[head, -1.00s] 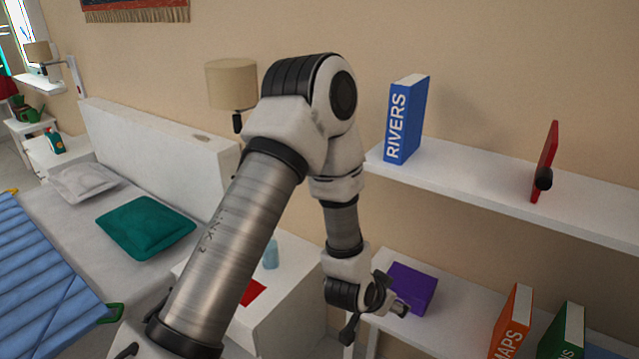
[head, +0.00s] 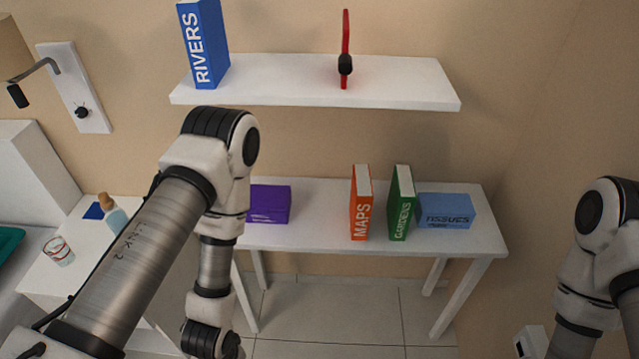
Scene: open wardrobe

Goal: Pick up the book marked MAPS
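The orange book marked MAPS (head: 361,205) stands upright on the white lower table (head: 300,241) in the head view, spine facing me. The green book marked GARDENS (head: 402,205) stands just to its right with a small gap. My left arm comes in from the left and reaches down in front of the table's left side. Its gripper is cut off at the bottom edge, well to the left of and nearer than the MAPS book. My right arm shows at the right edge, and its gripper is out of the frame.
A purple box (head: 270,204) is left on the table and a blue TISSUES box (head: 446,211) right. The shelf (head: 290,82) above holds the blue RIVERS book (head: 204,45) and a thin red object (head: 345,48). A nightstand (head: 45,270) with a bottle (head: 113,215) stands left.

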